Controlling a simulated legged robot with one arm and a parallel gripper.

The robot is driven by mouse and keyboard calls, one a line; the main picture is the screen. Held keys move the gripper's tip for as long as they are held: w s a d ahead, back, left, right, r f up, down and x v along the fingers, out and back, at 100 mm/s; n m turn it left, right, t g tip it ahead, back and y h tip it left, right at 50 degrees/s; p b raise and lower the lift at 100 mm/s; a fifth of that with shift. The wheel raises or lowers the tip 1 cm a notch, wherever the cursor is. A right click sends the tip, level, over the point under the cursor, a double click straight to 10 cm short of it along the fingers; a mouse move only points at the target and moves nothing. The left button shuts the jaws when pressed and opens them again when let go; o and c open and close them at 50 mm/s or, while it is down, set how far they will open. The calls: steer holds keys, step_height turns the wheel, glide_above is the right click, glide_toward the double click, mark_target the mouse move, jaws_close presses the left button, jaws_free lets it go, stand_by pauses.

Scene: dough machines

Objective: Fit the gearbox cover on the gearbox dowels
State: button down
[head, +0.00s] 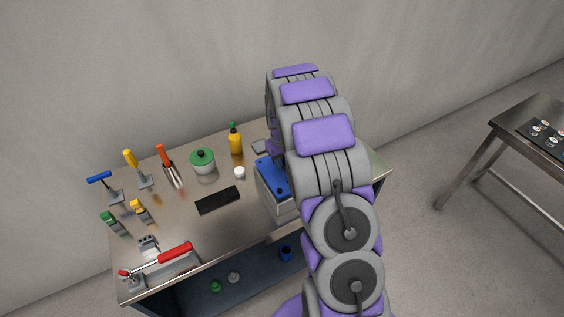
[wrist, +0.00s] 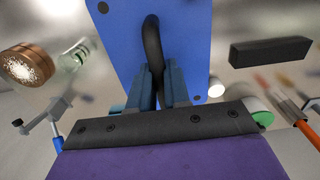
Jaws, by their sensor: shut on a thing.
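The gearbox cover is a blue plate (head: 268,174) at the right part of the workbench in the head view. It fills the top middle of the wrist view (wrist: 196,40), with a black curved handle (wrist: 152,45) on it. My gripper (wrist: 158,85) is shut on this handle. The gearbox (head: 274,201) is a light grey box directly below the cover in the head view. My arm hides its right side and my gripper there. The dowels are hidden, and I cannot tell whether the cover touches the gearbox.
On the bench are a black block (head: 217,200), a green-lidded pot (head: 203,163), a yellow bottle (head: 236,142), a white cap (head: 240,172) and a red-handled clamp (head: 170,256). Several hand tools stand at the left. A separate steel table (head: 511,113) stands at the far right.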

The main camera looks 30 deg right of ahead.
steer(key=shift+f, duration=1.05)
stand_by(0.5)
steer(key=c, duration=0.8)
jaws_free()
steer(key=shift+o, duration=0.2)
steer(key=shift+r, duration=0.25)
steer(key=shift+r, duration=0.35)
steer(key=shift+r+p, duration=0.55)
steer(key=shift+r, duration=1.1)
step_height(320, 180, up, 17)
steer(key=p, duration=0.1)
steer(key=shift+r, duration=0.15)
steer(key=shift+w, duration=0.1)
